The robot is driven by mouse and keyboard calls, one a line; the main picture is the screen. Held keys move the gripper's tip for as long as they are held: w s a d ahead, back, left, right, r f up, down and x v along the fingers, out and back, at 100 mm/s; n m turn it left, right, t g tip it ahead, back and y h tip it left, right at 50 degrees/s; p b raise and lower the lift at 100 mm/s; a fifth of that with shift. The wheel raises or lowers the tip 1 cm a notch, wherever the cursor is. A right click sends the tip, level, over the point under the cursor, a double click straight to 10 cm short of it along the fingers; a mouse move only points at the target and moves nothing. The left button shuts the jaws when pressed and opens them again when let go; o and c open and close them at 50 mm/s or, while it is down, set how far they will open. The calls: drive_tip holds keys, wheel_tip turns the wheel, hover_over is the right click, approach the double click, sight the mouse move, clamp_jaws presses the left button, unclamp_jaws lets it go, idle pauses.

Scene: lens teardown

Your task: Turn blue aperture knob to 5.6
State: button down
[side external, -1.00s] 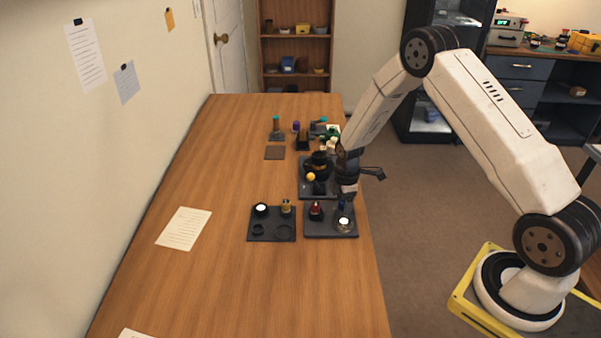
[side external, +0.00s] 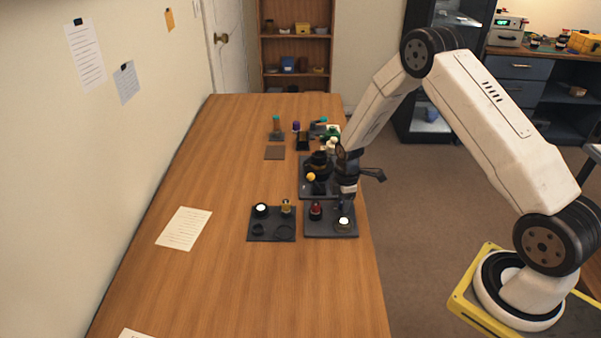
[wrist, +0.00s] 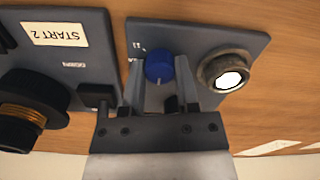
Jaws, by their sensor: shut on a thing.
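The blue aperture knob (wrist: 159,68) sits on a dark grey panel (wrist: 200,32) in the wrist view. It has a pale pointer mark on its side. My gripper (wrist: 160,66) has one finger on each side of the knob and is shut on it. A small "11" shows on the panel left of the knob; other scale numbers are hidden or too small to read. In the side external view my gripper (side external: 345,205) points down at the same panel (side external: 322,230), and the knob is largely hidden behind it.
A silver-rimmed lens part (wrist: 228,72) stands close right of the knob. A red knob (side external: 315,211) shares the panel. A "START 2" plate (wrist: 55,35) bears a black lens barrel (wrist: 25,115) with a brass ring.

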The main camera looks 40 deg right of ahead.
drive_tip(key=shift+m, duration=0.3)
drive_tip(key=m, duration=1)
drive_tip(key=shift+m, duration=0.3)
drive_tip(key=m, duration=0.4)
drive_tip(key=shift+c, duration=1.8)
unclamp_jaws()
drive_tip(key=shift+r, duration=0.2)
